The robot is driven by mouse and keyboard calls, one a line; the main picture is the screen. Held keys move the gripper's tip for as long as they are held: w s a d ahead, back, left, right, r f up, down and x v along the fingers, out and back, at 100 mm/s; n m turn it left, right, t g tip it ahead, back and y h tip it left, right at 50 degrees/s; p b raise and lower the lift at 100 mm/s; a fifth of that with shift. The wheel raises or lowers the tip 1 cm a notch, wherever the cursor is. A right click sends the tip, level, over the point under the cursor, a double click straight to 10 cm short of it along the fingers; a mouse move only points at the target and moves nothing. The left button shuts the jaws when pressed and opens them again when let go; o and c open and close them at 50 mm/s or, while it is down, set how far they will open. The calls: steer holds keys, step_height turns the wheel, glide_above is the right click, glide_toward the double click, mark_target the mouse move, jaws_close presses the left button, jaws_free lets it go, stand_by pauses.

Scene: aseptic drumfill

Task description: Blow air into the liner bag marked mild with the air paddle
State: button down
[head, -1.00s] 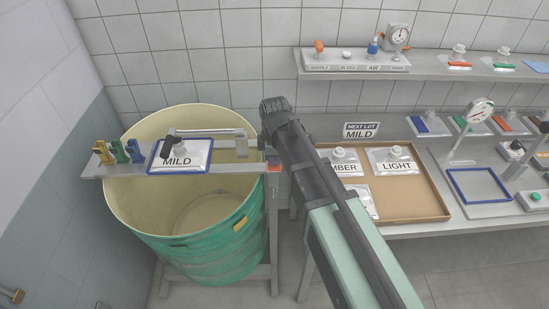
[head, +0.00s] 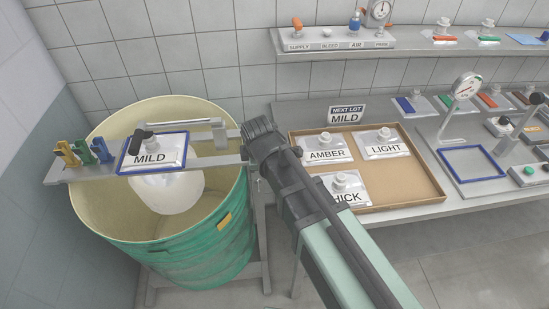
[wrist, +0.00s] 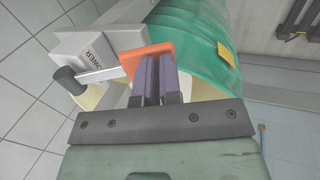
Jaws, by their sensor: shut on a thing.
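The liner bag marked MILD (head: 151,158) has its labelled part in a blue frame on the bar across the drum. Below it a white, rounded, swollen part of the bag (head: 170,190) hangs inside the drum (head: 195,240). My gripper (wrist: 158,68) is at the right end of that bar, its two fingers close together on the orange air paddle (wrist: 147,58). In the head view my wrist (head: 262,140) hides the paddle and fingertips. In the wrist view a grey box with partly readable lettering (wrist: 87,50) sits beside the paddle.
Yellow, green and blue clips (head: 82,152) stand on the bar's left end. A tray (head: 415,195) with AMBER, LIGHT and partly hidden THICK bags lies on the bench at right. A shelf (head: 400,43) with air controls runs above.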

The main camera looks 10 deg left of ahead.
steer(key=shift+a, duration=0.15)
steer(key=shift+s+r+p, duration=0.1)
steer(key=shift+r+p, duration=0.2)
steer(key=shift+p, duration=0.1)
steer(key=p+v, duration=1.2)
steer(key=v, duration=0.1)
steer(key=shift+s+d, duration=0.3)
steer(key=shift+s, duration=0.2)
